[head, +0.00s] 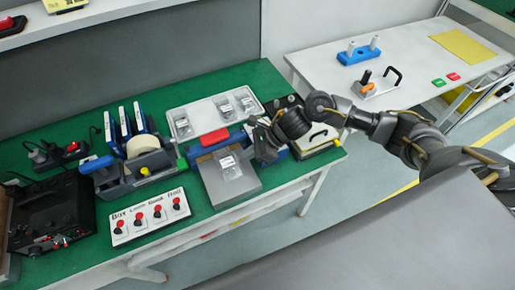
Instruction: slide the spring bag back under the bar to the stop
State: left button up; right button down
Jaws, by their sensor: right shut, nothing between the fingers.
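The spring bag (229,166) is a small clear bag with a white label. It lies on the grey top of the sealer (215,185), in front of the blue and red bar (214,138). The bag's far end is close to the bar; I cannot tell whether any of it lies under the bar. The stop cannot be made out. My right gripper (262,142) is shut and empty, just right of the bar and bag, apart from the bag as far as I can see. My left gripper is not in view.
A light tray (180,128) with several clear bags stands behind the sealer. A tape dispenser (140,166) and blue binders are on the left, with a white panel of red knobs (149,217) in front.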

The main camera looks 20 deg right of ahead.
aim_at(225, 158)
jog(key=shift+a, duration=0.3)
jog(key=shift+w+a+f+b, duration=0.15)
jog(key=shift+a+b, duration=0.2)
jog(key=shift+b, duration=0.15)
jog(key=shift+w+a+f+b, duration=0.1)
jog(key=shift+a+b, duration=0.25)
jog(key=shift+b, duration=0.15)
jog(key=shift+a+r, duration=0.1)
jog(key=shift+a, duration=0.2)
jog(key=shift+r, duration=0.15)
jog(key=shift+w, duration=0.1)
